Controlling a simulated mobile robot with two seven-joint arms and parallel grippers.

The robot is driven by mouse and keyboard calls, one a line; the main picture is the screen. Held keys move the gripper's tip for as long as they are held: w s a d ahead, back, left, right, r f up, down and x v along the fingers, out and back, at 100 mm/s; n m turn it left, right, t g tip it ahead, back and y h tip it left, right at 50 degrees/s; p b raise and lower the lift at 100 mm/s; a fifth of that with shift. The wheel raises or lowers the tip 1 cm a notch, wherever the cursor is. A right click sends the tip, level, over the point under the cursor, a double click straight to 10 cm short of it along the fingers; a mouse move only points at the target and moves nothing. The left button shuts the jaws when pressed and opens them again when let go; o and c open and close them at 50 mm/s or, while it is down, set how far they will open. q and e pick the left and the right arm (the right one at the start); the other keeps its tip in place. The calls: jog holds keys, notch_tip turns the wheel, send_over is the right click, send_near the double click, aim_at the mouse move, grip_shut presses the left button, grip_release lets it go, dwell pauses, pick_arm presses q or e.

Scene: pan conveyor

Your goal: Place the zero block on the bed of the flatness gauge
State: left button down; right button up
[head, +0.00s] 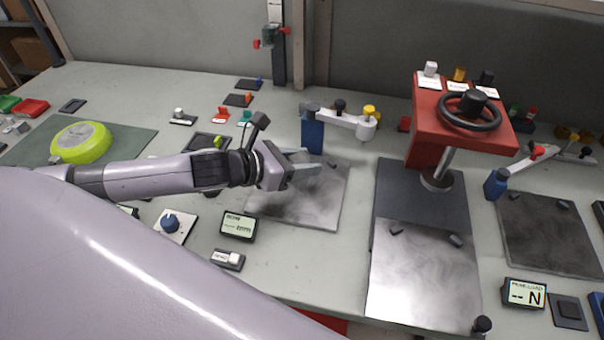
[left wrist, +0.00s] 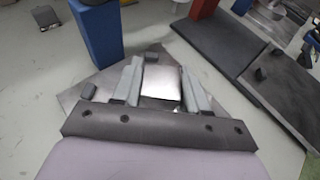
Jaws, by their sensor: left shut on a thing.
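My left gripper (head: 306,165) is over the grey metal bed (head: 312,211) of the gauge with the blue post (head: 312,132). In the left wrist view its two grey fingers (left wrist: 163,86) are shut on a shiny metal block (left wrist: 163,80), which I take to be the zero block. The bed (left wrist: 238,118) lies below the fingers there. In the head view the fingers largely hide the block. I cannot tell whether the block touches the bed. My right gripper is not in view.
A readout (head: 238,226) and a blue knob (head: 170,223) stand in front and left. A red press (head: 428,132) with a handwheel stands to the right. A lime pan (head: 80,142) lies far left.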

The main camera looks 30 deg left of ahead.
pick_arm(q)
jog(key=shift+f, duration=1.6)
jog(key=shift+f, duration=0.15)
jog(key=c, duration=0.6)
grip_release()
jog(key=shift+f, duration=0.1)
jog(key=shift+r, duration=0.2)
jog(key=shift+s+a, duration=0.15)
jog(key=shift+s, duration=0.15)
jog(key=b+v, duration=0.1)
jog(key=v, duration=0.6)
jog(key=shift+a+f, duration=0.1)
jog(key=shift+v, duration=2.2)
